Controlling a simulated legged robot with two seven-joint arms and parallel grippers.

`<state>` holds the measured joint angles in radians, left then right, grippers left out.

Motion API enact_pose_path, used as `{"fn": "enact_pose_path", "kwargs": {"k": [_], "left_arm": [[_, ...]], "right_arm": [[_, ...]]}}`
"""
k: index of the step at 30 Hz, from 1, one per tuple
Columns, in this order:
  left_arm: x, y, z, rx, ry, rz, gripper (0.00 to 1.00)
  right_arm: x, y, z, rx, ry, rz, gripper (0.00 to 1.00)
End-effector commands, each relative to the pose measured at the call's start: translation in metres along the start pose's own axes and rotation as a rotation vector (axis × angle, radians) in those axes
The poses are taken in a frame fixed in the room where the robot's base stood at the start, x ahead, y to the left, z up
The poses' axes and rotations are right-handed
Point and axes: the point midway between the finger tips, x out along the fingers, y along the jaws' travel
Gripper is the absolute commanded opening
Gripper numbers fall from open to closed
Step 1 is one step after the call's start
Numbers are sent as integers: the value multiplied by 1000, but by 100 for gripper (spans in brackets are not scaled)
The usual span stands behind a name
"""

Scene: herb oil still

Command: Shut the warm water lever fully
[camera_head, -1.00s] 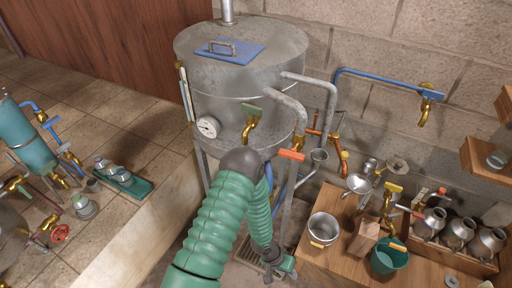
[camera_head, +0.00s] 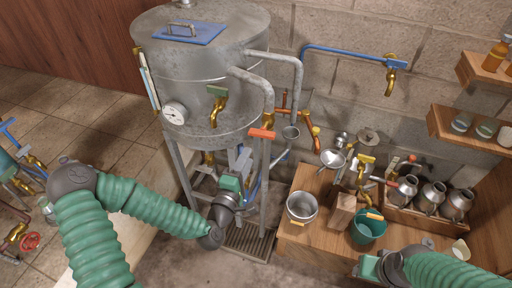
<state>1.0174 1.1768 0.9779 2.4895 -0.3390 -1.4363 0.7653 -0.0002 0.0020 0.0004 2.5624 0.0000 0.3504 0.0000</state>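Nothing in view marks which lever is the warm water one. An orange lever (camera_head: 262,133) sits at the lower end of a grey pipe beside the metal tank (camera_head: 205,60). A green lever (camera_head: 217,91) tops a brass tap on the tank's front. My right gripper (camera_head: 365,268) is at the bench's front. Finger gaps are unclear.
The wooden bench (camera_head: 310,240) holds a metal pot (camera_head: 301,207), a teal bucket (camera_head: 368,228), a wooden block (camera_head: 342,212) and a crate of metal jugs (camera_head: 430,195). Tank legs and pipes crowd my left gripper. Wall shelves (camera_head: 470,130) stand at right.

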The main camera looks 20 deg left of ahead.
Motion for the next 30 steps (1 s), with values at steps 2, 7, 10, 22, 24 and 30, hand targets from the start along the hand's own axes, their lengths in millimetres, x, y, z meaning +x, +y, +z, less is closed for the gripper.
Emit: {"fn": "enact_pose_path", "kwargs": {"k": [2,7,10,22,24,30], "left_arm": [[22,7,2,-1,1,-1,34],[65,6,1,-1,0,-1,34],[84,5,0,-2,0,-2,34],[102,3,0,-1,-1,-3,34],[102,3,0,-1,-1,-3,29],[102,3,1,0,-1,-3,3]], "right_arm": [[-13,0,-5,1,5,0,45],[-20,0,-6,1,5,0,45],[-22,0,-7,1,5,0,45],[-23,0,-7,0,5,0,45],[-23,0,-7,0,5,0,45],[-23,0,-7,1,5,0,45]]}}
